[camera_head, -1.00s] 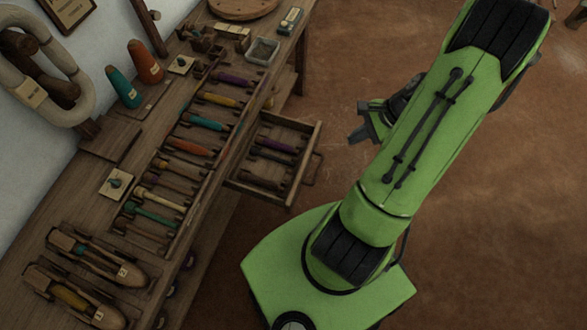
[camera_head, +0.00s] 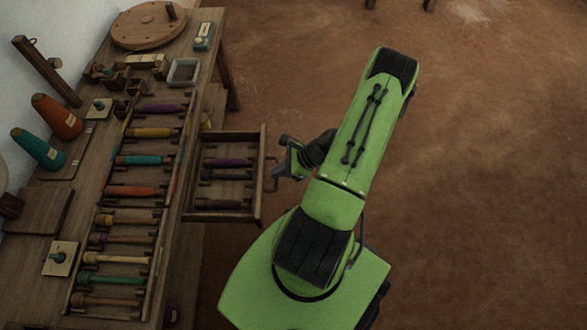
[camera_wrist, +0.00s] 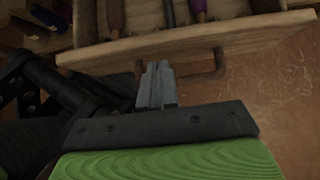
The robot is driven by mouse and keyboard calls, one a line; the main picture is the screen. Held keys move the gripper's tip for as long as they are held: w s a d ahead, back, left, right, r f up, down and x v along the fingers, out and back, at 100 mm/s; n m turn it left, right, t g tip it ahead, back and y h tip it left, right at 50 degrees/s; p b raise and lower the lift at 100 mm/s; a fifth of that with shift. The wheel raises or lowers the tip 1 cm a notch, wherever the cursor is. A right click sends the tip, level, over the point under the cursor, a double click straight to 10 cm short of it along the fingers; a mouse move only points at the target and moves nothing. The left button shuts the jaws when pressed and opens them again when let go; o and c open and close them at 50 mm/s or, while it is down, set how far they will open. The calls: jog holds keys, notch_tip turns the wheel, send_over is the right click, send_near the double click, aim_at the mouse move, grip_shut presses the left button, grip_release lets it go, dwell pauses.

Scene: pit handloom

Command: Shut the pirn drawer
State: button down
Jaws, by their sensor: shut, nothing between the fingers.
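The pirn drawer (camera_head: 259,188) is pulled out from the right side of the bench. It holds a purple pirn (camera_head: 227,163) and a dark pirn (camera_head: 222,174). The drawer front also shows in the wrist view (camera_wrist: 190,40), with its bent handle (camera_wrist: 203,72) below the front. My gripper (camera_head: 284,166) is to the right of the drawer front, close to the handle. In the wrist view my gripper's fingers (camera_wrist: 158,84) are together and empty, pointing at the drawer front beside the handle. I cannot tell whether they touch it.
The bench (camera_head: 40,265) runs along the left, with a rack of coloured pirns (camera_head: 140,161), two cones (camera_head: 57,117) and a round wooden disc (camera_head: 148,25). A small grey tray (camera_head: 184,72) stands near its edge. The brown floor to the right is clear.

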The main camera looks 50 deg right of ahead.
jog(key=shift+w+a, duration=0.6)
jog(key=shift+w, duration=0.15)
jog(key=shift+w+a, duration=0.2)
jog(key=shift+w, duration=0.05)
jog(key=w+a, duration=0.3)
jog(key=w, duration=0.2)
jog(key=w+a+p, duration=0.1)
jog(key=w+a, duration=0.3)
jog(key=w, duration=0.1)
jog(key=w+a+p, duration=0.1)
jog(key=w+a, duration=0.3)
jog(key=w, duration=0.1)
jog(key=shift+a, duration=0.25)
